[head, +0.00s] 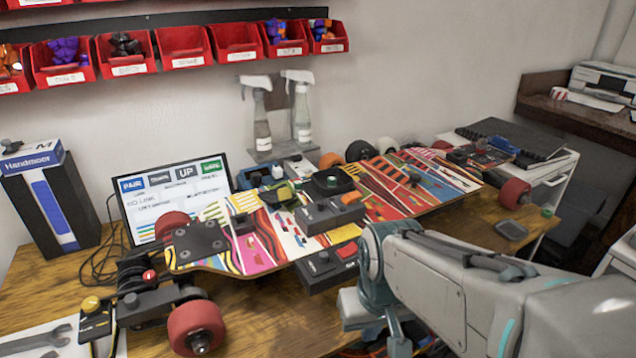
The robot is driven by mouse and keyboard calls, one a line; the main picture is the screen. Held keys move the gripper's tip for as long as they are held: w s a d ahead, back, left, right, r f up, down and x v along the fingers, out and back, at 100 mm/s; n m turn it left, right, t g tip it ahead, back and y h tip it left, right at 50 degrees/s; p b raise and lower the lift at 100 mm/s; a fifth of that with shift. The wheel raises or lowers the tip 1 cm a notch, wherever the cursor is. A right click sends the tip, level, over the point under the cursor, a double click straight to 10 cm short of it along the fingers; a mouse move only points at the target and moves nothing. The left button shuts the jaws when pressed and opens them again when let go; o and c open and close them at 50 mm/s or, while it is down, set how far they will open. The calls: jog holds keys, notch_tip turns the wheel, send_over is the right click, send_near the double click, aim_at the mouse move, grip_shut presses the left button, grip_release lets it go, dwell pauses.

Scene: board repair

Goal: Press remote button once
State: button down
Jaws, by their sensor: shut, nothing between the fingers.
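No remote can be named with certainty. A small dark rounded device (511,230) lies on the table at the right. A black box with a yellow button (94,312) is at the front left. Black boxes with an orange button (332,211) and a red button (326,268) sit on and below the painted board (395,200). My arm comes in from the right, in front of the board. My gripper (396,335) is at the bottom edge, shut and empty, partly cut off and hidden by my arm. It touches no button that I can see.
A screen (172,195) stands behind the board's left end. Red wheels (197,326) stick out at both ends. Spray bottles (262,120) stand at the back, under red bins (185,45). A black box (55,205) stands left. Bare table (40,290) shows at the left.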

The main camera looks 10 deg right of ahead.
notch_tip(320, 180, up, 28)
jog(key=w+a+m+y+p, duration=0.1)
jog(key=a+m+p, duration=0.15)
jog(key=p, duration=2.35)
jog(key=m+t+y+p, duration=0.1)
jog(key=m+t+y, duration=0.4)
jog(key=m, duration=2.7)
send_over(343, 209)
jog(key=shift+g+y, duration=0.5)
jog(key=shift+y, duration=0.2)
jog(key=f, duration=0.3)
jog(key=d+f, duration=0.1)
jog(key=f, duration=0.1)
jog(key=shift+s, duration=0.2)
jog(key=shift+f, duration=0.2)
notch_tip(343, 209, down, 8)
jog(key=b, duration=0.7)
jog(key=shift+r, duration=0.1)
jog(key=shift+f+b, duration=0.35)
jog(key=shift+f, duration=0.05)
